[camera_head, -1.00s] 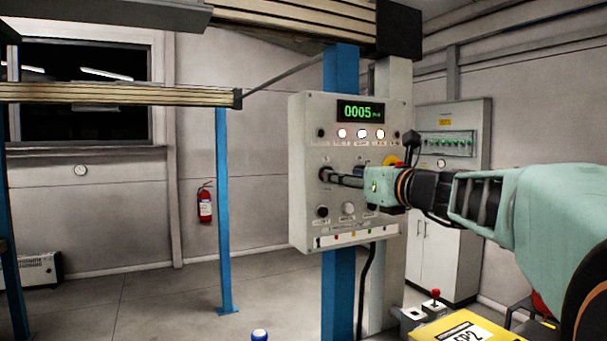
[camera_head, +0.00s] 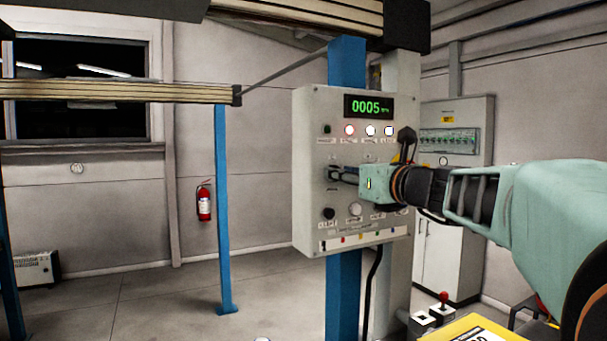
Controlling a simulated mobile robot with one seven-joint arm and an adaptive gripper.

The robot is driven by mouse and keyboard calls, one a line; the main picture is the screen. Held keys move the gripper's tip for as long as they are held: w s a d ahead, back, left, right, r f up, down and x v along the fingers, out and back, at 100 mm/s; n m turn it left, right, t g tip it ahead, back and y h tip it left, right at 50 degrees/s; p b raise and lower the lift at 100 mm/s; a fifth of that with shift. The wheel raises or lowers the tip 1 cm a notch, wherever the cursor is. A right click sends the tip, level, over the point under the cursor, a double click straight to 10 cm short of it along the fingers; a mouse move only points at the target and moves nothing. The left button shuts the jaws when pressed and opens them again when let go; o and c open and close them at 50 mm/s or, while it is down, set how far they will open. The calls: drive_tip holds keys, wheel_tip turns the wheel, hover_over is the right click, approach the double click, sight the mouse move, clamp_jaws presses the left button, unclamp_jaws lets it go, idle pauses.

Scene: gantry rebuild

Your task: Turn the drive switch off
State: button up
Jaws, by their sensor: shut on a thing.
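The grey control panel (camera_head: 312,128) is mounted on a blue post in the middle of the view. Its green display (camera_head: 368,106) reads 0005, with a row of indicator lamps (camera_head: 370,130) below. My gripper (camera_head: 335,173) reaches in from the right and is shut at a switch on the left of the panel's middle row. The switch itself is mostly hidden by the fingers, so its position cannot be told. A dark knob (camera_head: 329,213) and a pale round control (camera_head: 355,209) sit in the row below.
A black lever-like part (camera_head: 407,138) stands at the panel's right edge, close to my arm. A yellow box (camera_head: 462,329) and a small red-knobbed control (camera_head: 443,298) are at the lower right.

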drive_tip(key=c, duration=0.3)
drive_tip(key=shift+c, duration=0.2)
drive_tip(key=shift+f+n+b, duration=0.1)
drive_tip(key=shift+n+b, duration=0.2)
drive_tip(key=shift+b, duration=0.05)
drive_tip(key=shift+s+a+f+n+b, duration=0.1)
drive_tip(key=shift+a+n+b, duration=0.05)
drive_tip(key=shift+n+b, duration=3.9)
drive_tip(key=shift+a+f+n+b, duration=0.1)
drive_tip(key=shift+n+b, duration=3.35)
drive_tip(key=shift+n, duration=1.2)
drive_tip(key=shift+r, duration=0.1)
drive_tip(key=o, duration=1.1)
